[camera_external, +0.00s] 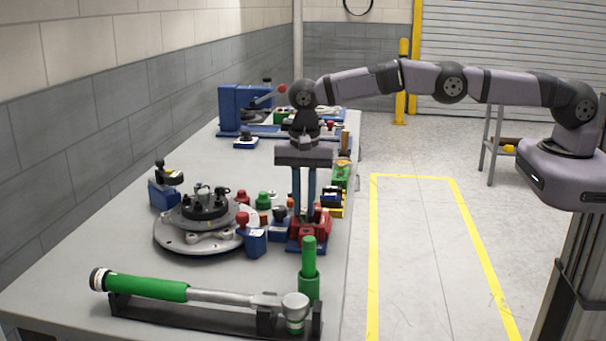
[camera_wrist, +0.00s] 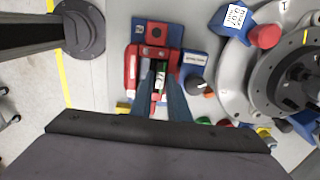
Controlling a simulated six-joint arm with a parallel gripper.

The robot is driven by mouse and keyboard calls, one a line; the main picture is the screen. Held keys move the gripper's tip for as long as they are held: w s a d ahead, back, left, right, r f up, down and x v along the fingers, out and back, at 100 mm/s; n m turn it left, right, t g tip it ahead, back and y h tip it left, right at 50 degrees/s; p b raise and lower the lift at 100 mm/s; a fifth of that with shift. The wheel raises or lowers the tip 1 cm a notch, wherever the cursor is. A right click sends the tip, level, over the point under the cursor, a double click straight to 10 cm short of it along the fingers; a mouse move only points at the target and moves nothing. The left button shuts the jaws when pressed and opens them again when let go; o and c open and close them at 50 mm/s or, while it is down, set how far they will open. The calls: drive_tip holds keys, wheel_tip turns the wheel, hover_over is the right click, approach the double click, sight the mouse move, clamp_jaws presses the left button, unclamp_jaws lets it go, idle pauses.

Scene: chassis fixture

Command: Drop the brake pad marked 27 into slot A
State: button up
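My gripper (camera_external: 304,212) points down over a red and blue fixture (camera_external: 322,222) near the right edge of the bench. Its two blue fingers reach into or just above the fixture. In the wrist view, the fingertips (camera_wrist: 160,76) stand a little apart within the red frame of the fixture (camera_wrist: 132,66). A narrow piece with white and green on it (camera_wrist: 160,80) shows between them. I cannot tell whether the fingers grip it or whether it is a brake pad. No mark 27 or slot letter A can be read.
A round metal plate with a dark hub (camera_external: 190,238) stands left of the fixture. A blue block with a red knob (camera_external: 253,240) and other small coloured parts crowd the space between. A green-handled torque wrench (camera_external: 150,288) lies on a black stand in front, beside a green cylinder (camera_external: 309,262).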

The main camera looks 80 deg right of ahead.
drive_tip(key=shift+r, duration=0.2)
drive_tip(key=shift+r+p, duration=0.9)
drive_tip(key=shift+r, duration=0.4)
drive_tip(key=o, duration=0.6)
drive_tip(key=shift+c, duration=0.2)
drive_tip(key=shift+r, duration=0.1)
drive_tip(key=shift+r+p, duration=1.75)
drive_tip(key=shift+r, duration=0.4)
